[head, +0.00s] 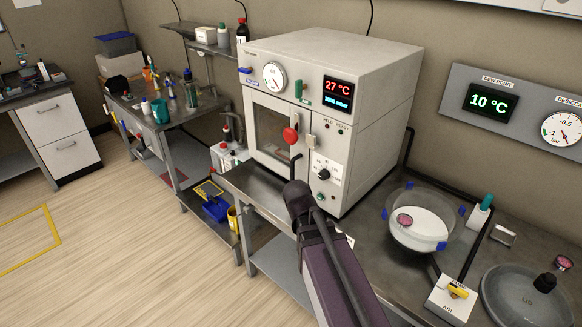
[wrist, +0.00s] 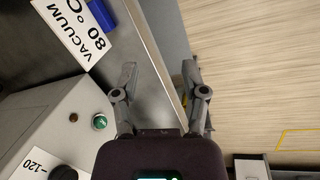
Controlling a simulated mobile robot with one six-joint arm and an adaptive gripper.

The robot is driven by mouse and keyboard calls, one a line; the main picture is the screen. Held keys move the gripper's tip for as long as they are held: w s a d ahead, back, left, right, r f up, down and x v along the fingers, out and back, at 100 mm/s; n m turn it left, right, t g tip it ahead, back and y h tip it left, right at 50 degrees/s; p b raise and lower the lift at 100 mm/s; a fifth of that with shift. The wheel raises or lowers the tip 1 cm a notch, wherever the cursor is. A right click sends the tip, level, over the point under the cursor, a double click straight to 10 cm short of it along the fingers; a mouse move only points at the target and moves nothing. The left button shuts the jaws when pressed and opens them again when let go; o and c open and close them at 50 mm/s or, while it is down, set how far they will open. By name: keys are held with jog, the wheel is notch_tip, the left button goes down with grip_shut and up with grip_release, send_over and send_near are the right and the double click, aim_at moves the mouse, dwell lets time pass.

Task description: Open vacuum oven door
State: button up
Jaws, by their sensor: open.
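The vacuum oven (head: 350,75) is a white box on the steel bench. Its windowed front door (head: 270,135) looks shut. A red knob (head: 290,135) sits at the door's right side, beside a pale latch block (head: 312,141). My arm reaches up from the bottom of the head view, and its dark end is in front of the oven's lower right front; the fingers are hard to make out there. In the wrist view my gripper (wrist: 161,78) is open and empty, its fingers spread above the bench edge and floor. The red knob is not visible in the wrist view.
A glass desiccator (head: 420,222), its grey lid (head: 530,297) and a valve box (head: 450,298) are on the bench at right. A side bench (head: 175,115) with bottles stands at left. A VACUUM 80°C sign (wrist: 75,28) shows in the wrist view. The floor (head: 110,240) at left is mostly clear.

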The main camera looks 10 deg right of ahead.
jog(key=w+n+h+b, duration=0.2)
jog(key=w+n+h, duration=0.2)
jog(key=w+n, duration=0.15)
jog(key=n+t+h+b, duration=0.75)
jog(key=n+h, duration=0.25)
jog(key=n, duration=0.4)
send_near(292, 166)
jog(key=a, duration=0.3)
jog(key=shift+s+f, duration=0.1)
jog(key=shift+s, duration=0.3)
jog(key=shift+d, duration=0.1)
jog(key=shift+x, duration=6.8)
jog(key=shift+f, duration=0.2)
grip_shut()
jog(key=shift+s, duration=0.1)
